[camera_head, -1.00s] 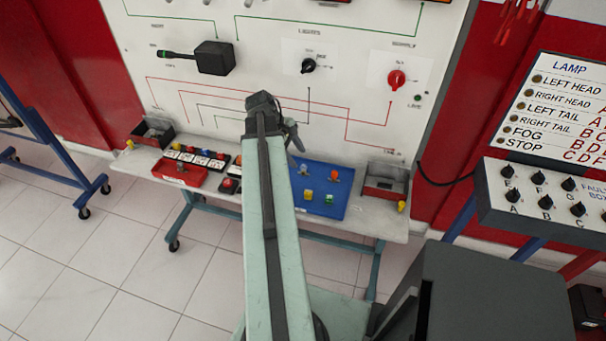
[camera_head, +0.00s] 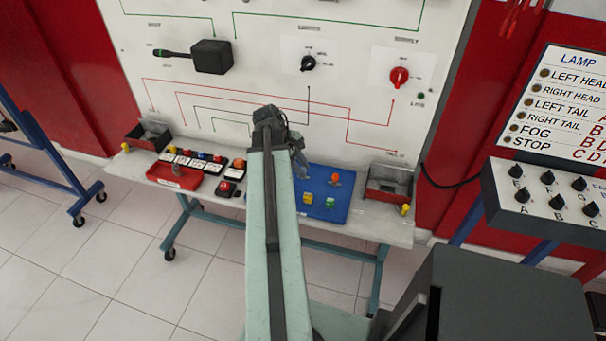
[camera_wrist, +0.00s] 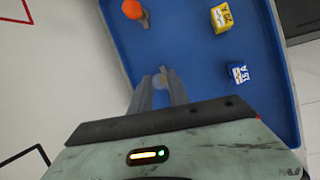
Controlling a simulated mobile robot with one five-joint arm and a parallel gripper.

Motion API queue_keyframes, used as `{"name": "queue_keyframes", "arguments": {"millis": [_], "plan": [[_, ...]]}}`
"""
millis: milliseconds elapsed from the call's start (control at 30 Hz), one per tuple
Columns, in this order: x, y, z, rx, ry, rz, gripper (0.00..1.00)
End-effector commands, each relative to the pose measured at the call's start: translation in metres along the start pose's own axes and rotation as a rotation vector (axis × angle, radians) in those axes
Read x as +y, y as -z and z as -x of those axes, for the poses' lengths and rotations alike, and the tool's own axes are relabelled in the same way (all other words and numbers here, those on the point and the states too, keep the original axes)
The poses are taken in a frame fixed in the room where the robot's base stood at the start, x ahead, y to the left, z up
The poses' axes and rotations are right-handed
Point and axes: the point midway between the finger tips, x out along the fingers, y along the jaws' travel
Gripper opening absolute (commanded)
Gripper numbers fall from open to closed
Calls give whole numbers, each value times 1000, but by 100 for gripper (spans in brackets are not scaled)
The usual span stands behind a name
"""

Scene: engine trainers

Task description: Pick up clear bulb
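The clear bulb (camera_wrist: 163,76) is a small, pale, see-through shape over the blue tray in the wrist view. It shows between the tips of my gripper (camera_wrist: 162,83), whose two grey fingers stand apart on either side of it. I cannot tell whether either finger touches it. In the head view my gripper (camera_head: 301,164) points down over the left part of the blue tray (camera_head: 343,210). The arm and fingers hide that part, and I cannot make out the bulb there.
An orange bulb (camera_wrist: 135,10), a yellow fuse (camera_wrist: 221,17) and a blue fuse (camera_wrist: 239,72) share the tray. A red box (camera_head: 175,175) and several switches lie left on the bench. A bin (camera_head: 388,184) stands right. The white panel (camera_head: 270,60) rises behind.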

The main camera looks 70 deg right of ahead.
Motion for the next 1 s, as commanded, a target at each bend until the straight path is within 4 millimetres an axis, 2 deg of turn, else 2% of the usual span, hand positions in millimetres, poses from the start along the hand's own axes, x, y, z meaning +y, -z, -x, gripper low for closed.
{"name": "queue_keyframes", "arguments": {"millis": [233,367,800,1000], "plan": [[0,0,1,0,0,0,0],[3,-3,10,0,0,1,0],[28,-26,87,0,0,1,0],[29,-28,94,1,0,1,0]]}}
